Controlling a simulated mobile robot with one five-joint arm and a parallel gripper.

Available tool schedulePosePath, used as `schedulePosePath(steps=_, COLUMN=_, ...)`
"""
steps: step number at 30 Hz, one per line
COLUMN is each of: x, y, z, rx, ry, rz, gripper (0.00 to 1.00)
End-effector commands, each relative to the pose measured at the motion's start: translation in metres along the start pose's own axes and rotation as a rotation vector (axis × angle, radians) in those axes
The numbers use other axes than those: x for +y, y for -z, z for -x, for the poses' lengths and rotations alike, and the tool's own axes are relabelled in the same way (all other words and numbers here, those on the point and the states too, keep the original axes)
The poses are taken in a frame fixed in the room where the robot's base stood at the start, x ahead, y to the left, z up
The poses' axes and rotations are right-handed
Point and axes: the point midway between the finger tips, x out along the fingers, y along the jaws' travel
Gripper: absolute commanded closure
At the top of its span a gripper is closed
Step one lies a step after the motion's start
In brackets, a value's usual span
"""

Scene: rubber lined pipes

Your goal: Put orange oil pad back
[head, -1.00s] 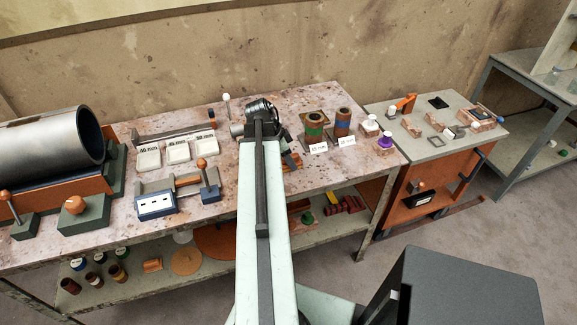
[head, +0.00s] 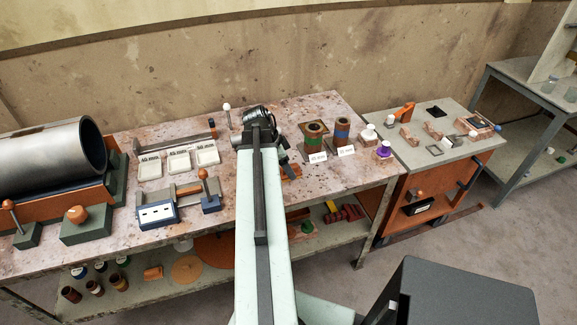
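My gripper (head: 284,152) is at the end of my pale green arm, over the middle of the bench. The wrist and arm hide most of it, so its opening does not show. Another orange block (head: 153,272) lies on the lower shelf. An orange part (head: 405,110) stands on the grey side table.
The grey side table (head: 385,120) stands to the right, holding several small parts.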

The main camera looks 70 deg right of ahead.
Motion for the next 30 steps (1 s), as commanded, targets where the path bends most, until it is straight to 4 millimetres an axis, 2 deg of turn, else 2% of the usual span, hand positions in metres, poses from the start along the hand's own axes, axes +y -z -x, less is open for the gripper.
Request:
schedulePosePath(steps=1, x=0.0, y=0.004, z=0.018, rx=0.0, ry=0.0, rz=0.001, gripper=0.35)
schedulePosePath(steps=6, x=0.0, y=0.004, z=0.06, rx=0.0, ry=0.001, rz=0.002, gripper=0.35)
schedulePosePath(steps=12, x=0.0, y=0.003, z=0.099, rx=0.0, ry=0.0, rz=0.002, gripper=0.35)
schedulePosePath(steps=16, x=0.0, y=0.001, z=0.106, rx=0.0, ry=0.0, rz=0.002, gripper=0.35)
schedulePosePath(steps=30, x=0.0, y=-0.001, z=0.103, rx=0.0, ry=0.0, rz=0.001, gripper=0.35)
